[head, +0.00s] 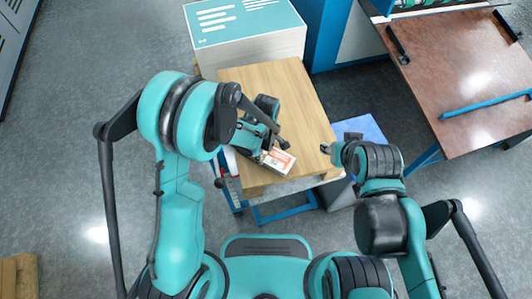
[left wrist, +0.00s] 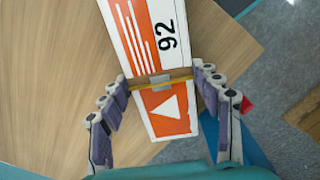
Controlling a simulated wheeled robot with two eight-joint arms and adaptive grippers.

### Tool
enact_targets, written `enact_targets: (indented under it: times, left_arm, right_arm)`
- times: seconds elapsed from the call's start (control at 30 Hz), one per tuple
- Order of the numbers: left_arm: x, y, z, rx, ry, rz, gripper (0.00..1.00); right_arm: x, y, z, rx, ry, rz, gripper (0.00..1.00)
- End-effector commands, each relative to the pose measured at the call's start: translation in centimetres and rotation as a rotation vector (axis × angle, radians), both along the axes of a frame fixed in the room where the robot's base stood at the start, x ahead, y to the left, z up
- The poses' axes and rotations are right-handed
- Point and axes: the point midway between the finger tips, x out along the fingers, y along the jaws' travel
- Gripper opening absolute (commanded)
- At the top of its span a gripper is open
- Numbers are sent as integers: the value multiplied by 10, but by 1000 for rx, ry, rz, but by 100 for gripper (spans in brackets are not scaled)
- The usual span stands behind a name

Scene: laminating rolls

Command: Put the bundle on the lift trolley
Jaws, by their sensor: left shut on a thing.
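The bundle (left wrist: 146,50) is a white and orange printed stack marked 92, with a thin yellow band around it. My left gripper (left wrist: 162,82) is shut on it across the band. In the head view the bundle (head: 279,161) shows at the front of a wooden top (head: 290,95), under my left gripper (head: 268,146). I cannot tell whether it touches the wood. The wooden top sits over a blue frame (head: 285,213), which looks like the lift trolley. My right gripper (head: 329,149) is by the right edge of the wood; its fingers are too small to read.
A large stack with a teal printed top (head: 245,24) stands behind the wooden top. A brown table (head: 465,85) with a blue bar stands at the right. A blue panel (head: 362,130) lies behind my right gripper.

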Motion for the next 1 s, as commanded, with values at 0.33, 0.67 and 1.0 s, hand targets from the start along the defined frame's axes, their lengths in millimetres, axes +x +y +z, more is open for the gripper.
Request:
enact_targets:
  times: [0.33,0.67,1.0]
  left_arm:
    - [0,0,-10,0,0,0,23]
    - [0,0,-12,0,0,0,84]
    - [0,0,6,0,0,0,84]
  right_arm:
    - [0,0,-5,0,0,0,40]
    - [0,0,-7,0,0,0,40]
    - [0,0,3,0,0,0,40]
